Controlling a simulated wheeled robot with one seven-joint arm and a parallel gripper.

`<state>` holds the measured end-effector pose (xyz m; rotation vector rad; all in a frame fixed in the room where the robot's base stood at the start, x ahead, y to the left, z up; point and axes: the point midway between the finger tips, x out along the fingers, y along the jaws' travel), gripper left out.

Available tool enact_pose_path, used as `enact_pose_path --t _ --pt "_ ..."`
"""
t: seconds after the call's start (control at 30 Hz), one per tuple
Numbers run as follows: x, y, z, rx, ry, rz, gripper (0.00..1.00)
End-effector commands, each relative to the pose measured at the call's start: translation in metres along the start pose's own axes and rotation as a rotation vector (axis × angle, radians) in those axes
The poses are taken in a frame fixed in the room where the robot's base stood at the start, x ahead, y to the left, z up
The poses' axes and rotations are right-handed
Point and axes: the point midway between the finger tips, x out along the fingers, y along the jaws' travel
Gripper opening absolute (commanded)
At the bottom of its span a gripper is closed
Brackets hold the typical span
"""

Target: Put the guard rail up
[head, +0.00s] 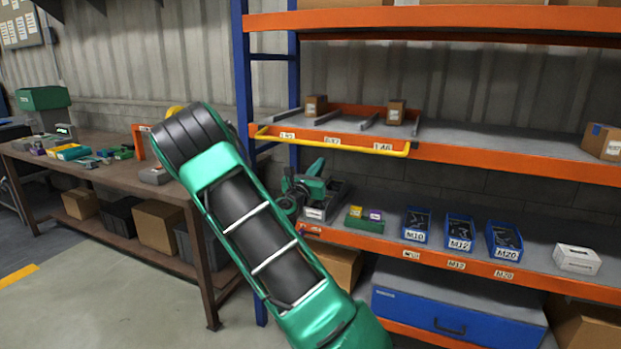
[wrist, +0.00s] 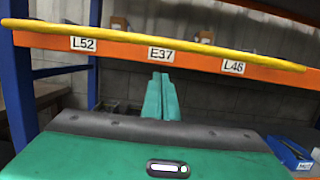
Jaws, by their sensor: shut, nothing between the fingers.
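The yellow guard rail (head: 335,146) runs along the front of the orange beam of the middle shelf, at about label height, with its ends bent in toward the beam. In the wrist view the rail (wrist: 150,46) crosses along the upper part of the beam, above the labels L52, E37 and L46. My gripper (head: 318,166) is below the rail, in front of the gap between the shelves. Its green fingers (wrist: 160,96) are together and empty, with their tips appearing just under the E37 label. The gripper looks apart from the rail, though the exact distance cannot be told.
Small cartons (head: 316,106) stand on the middle shelf between grey dividers behind the rail. The lower shelf holds blue bins (head: 459,231) and a green tray (head: 364,225) near my gripper. A blue upright (head: 243,80) stands left. A workbench (head: 110,172) is farther left.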

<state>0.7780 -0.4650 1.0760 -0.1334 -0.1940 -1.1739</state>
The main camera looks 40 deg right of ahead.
Motion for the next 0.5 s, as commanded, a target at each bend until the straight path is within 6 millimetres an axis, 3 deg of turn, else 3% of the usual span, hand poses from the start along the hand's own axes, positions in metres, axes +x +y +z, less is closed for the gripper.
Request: enact_pose_path --t 0.2,0.5 --pt "0.004 0.000 0.022 0.005 0.000 0.001 0.00" --pt "0.006 0.001 0.030 0.002 0.001 0.001 0.00"
